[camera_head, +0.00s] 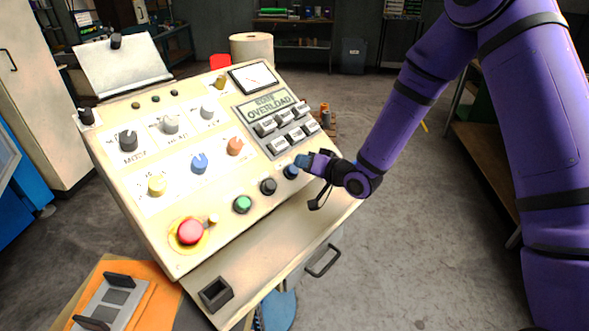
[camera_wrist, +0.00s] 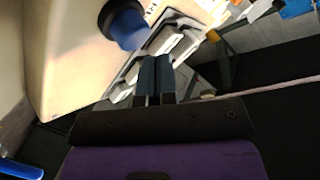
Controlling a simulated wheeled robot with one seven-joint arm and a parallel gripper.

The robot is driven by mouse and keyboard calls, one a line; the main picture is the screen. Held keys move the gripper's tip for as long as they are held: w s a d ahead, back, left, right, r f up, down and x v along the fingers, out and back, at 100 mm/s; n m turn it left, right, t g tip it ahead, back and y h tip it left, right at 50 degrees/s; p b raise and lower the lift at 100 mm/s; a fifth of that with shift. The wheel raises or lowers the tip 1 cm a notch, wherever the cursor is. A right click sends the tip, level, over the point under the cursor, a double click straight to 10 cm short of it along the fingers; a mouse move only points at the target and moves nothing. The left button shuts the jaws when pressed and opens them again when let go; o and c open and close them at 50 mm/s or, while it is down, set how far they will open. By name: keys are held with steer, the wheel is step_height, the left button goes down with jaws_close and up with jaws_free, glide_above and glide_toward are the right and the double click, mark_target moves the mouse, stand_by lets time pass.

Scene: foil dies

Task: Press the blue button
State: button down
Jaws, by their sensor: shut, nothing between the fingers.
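The blue button (camera_head: 291,172) sits in a black collar at the lower right of the cream control panel, at the right end of a row with a black button (camera_head: 268,186) and a green button (camera_head: 243,204). My gripper (camera_head: 301,161) is shut and empty, close beside the blue button at its upper right. In the wrist view, the blue button (camera_wrist: 127,29) stands out from its black collar, just up and left of the closed fingertips (camera_wrist: 155,62). A small gap seems to lie between them there. The fingers partly overlap the button's edge in the head view.
A red emergency button (camera_head: 190,231) stands at the panel's lower left. A blue knob (camera_head: 199,163), an orange knob (camera_head: 235,146) and grey rocker switches (camera_head: 279,145) lie up the panel. Open floor (camera_head: 420,230) is on the right.

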steer(key=shift+f, duration=0.1)
stand_by(0.3)
steer(key=shift+w+a+f, duration=0.15)
steer(key=shift+w+f, duration=0.05)
steer(key=shift+f, duration=0.05)
steer(key=shift+w+a+f, duration=0.15)
steer(key=shift+a+f, duration=0.05)
steer(key=shift+f, duration=0.25)
stand_by(0.9)
steer(key=shift+r, duration=0.15)
steer(key=shift+s+d+r, duration=0.35)
steer(key=shift+r, duration=0.3)
steer(key=shift+s+d+r, duration=0.3)
steer(key=shift+d+r, duration=0.05)
steer(key=shift+r, duration=0.35)
steer(key=shift+s+d+r, duration=0.35)
steer(key=shift+r, duration=0.3)
steer(key=shift+s+d+r, duration=0.3)
steer(key=shift+d+r, duration=0.05)
steer(key=shift+r, duration=0.35)
